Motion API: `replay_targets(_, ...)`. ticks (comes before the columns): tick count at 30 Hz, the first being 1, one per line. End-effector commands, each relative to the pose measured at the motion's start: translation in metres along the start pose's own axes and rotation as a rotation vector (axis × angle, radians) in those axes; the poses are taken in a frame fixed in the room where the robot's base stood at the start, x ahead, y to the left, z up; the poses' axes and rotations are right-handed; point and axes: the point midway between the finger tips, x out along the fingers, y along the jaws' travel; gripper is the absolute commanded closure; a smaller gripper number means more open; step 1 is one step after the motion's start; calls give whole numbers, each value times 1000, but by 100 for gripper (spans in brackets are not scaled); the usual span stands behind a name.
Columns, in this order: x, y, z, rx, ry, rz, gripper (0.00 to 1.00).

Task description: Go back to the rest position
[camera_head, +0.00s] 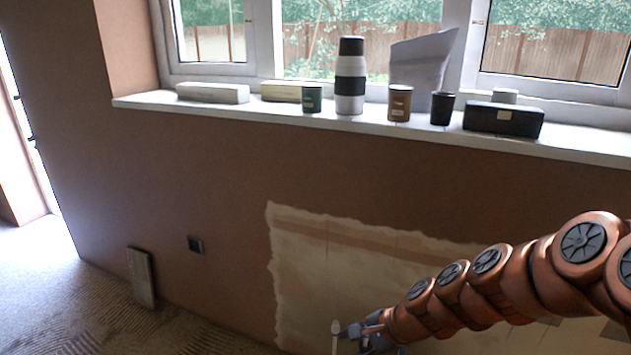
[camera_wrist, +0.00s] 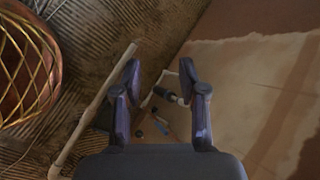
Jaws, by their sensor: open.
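My gripper (camera_head: 358,334) is at the bottom of the head view, low in front of the pale bare patch (camera_head: 310,262) on the brown wall. My copper-coloured arm reaches down to it from the right edge. In the wrist view my gripper (camera_wrist: 159,72) shows two dark fingers spread apart, with nothing held between them. Beyond the fingers lie small dark items (camera_wrist: 160,110), too blurred to name. A thin pale upright piece (camera_head: 335,338) shows beside the fingertips in the head view; I cannot tell whether they touch.
A white windowsill (camera_head: 215,110) above holds a flask (camera_head: 351,78), several cups, a dark box (camera_head: 503,119) and pale blocks. A board (camera_head: 141,278) leans on the wall. The wrist view shows a round woven basket (camera_wrist: 28,62) and a pale rail (camera_wrist: 88,118) at left.

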Motion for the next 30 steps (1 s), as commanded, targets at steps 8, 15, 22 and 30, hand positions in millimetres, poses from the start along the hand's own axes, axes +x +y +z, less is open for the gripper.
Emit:
replay_targets(8,-46,72,52,-485,-31,261,58)
replay_targets(15,-100,145,65,-797,-60,520,58)
replay_targets(22,-146,194,67,-955,-90,706,58)
replay_targets(30,-192,224,71,-1033,-120,836,58)
